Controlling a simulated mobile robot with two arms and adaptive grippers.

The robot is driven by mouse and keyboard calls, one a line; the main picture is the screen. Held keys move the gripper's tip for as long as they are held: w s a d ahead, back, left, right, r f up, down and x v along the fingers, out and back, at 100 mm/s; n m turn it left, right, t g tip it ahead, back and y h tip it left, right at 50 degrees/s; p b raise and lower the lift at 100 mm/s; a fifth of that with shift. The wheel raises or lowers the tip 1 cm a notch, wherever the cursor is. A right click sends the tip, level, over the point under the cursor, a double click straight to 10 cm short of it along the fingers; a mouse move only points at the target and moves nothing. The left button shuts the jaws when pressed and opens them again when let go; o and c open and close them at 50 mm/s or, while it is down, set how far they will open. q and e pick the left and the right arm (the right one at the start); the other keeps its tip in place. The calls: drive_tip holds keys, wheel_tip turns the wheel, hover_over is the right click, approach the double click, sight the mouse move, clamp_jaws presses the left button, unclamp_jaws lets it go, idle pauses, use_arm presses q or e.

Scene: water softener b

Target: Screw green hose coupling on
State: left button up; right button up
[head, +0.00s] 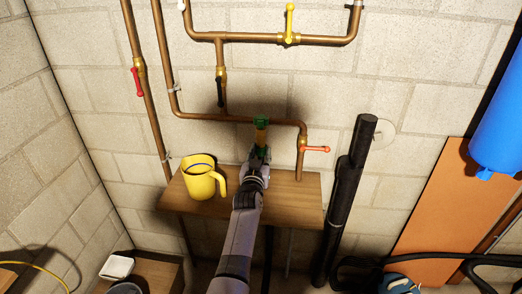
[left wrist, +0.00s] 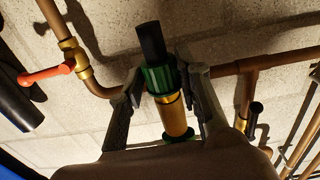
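The green hose coupling (left wrist: 160,78) is a ribbed green collar with a black end piece (left wrist: 150,40). It lines up with a gold-yellow cylinder (left wrist: 173,117), which has another green part (left wrist: 180,137) at its other end. In the head view, the gold-yellow piece (head: 261,136) stands under a green part (head: 262,120) at the horizontal copper pipe. My left gripper (head: 260,153) is just below it. In the left wrist view, its fingers (left wrist: 160,75) close on both sides of the ribbed collar. Whether the collar is seated on the cylinder, I cannot tell. My right gripper is out of view.
A yellow mug (head: 199,181) stands on the small wooden shelf (head: 295,195), left of my arm. A red-orange valve handle (head: 316,149) and a thick black pipe (head: 347,185) are to the right. A blue tank (head: 498,125) hangs at the far right.

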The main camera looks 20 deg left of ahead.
use_arm(q)
drive_tip(key=shift+o, duration=1.2)
drive_tip(key=shift+f, duration=0.1)
drive_tip(key=shift+f, duration=0.4)
